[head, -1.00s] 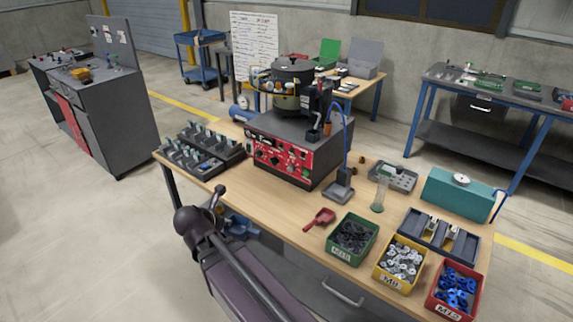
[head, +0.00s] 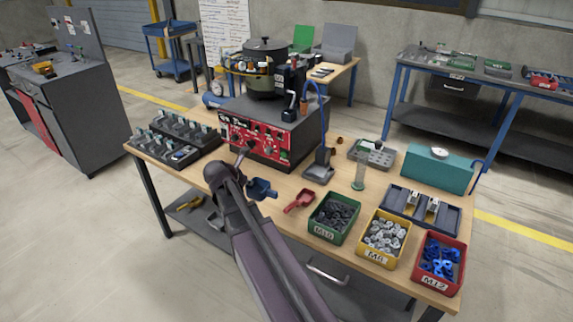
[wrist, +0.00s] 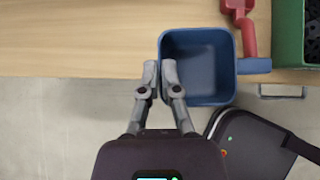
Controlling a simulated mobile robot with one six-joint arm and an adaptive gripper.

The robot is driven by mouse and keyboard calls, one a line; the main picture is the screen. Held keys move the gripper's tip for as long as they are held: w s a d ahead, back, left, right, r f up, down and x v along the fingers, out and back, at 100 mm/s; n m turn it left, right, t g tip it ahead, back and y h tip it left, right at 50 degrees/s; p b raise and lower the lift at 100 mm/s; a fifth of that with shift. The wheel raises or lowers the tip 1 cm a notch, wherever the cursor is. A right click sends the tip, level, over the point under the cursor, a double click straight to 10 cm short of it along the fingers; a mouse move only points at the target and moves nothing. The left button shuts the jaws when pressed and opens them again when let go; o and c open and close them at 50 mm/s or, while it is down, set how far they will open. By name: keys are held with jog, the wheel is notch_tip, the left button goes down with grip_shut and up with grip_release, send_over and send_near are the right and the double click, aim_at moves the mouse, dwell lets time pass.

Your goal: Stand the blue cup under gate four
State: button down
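The blue cup (wrist: 197,72) is a square, open-topped cup with a short handle on its right side. In the wrist view it looks empty and overlaps the table's front edge. My gripper (wrist: 160,68) has its two fingers close together on either side of the cup's left wall and appears shut on it. In the head view the cup (head: 262,189) shows just right of my arm, at the table's front edge, and my fingers are hidden. The bowl feeder (head: 265,75) stands at the back on a box with a red control panel (head: 255,138). I cannot tell which part is gate four.
A red scoop (head: 299,201) lies right of the cup. Green (head: 333,219), yellow (head: 384,239) and red (head: 438,262) bins of parts stand at the front right. A dark tray with levers (head: 174,139) is at the left. A grey stand (head: 318,170) is right of the feeder.

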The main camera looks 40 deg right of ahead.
jog(key=w+d+f+m+b, duration=0.1)
jog(key=d+f, duration=0.1)
jog(key=d, duration=0.6)
jog(key=shift+d+g+b, duration=0.3)
jog(key=shift+g, duration=0.1)
jog(key=b, duration=0.5)
send_near(289, 183)
jog(key=shift+w+d+r, duration=0.25)
jog(key=shift+d, duration=0.25)
jog(key=shift+w+d+r, duration=0.25)
jog(key=shift+d, duration=0.25)
jog(key=shift+w+d+f, duration=0.1)
jog(key=shift+d, duration=0.25)
jog(key=shift+d+r+b+x, duration=0.15)
jog(key=shift+b+x, duration=0.35)
jog(key=shift+x, duration=0.3)
jog(key=shift+d+r+b+x, duration=0.1)
jog(key=shift+b+x, duration=0.45)
jog(key=shift+x, duration=0.25)
jog(key=shift+d+r+b+x, duration=0.15)
jog(key=shift+b+x, duration=0.35)
jog(key=shift+x, duration=0.3)
jog(key=shift+w, duration=0.1)
jog(key=shift+f, duration=0.2)
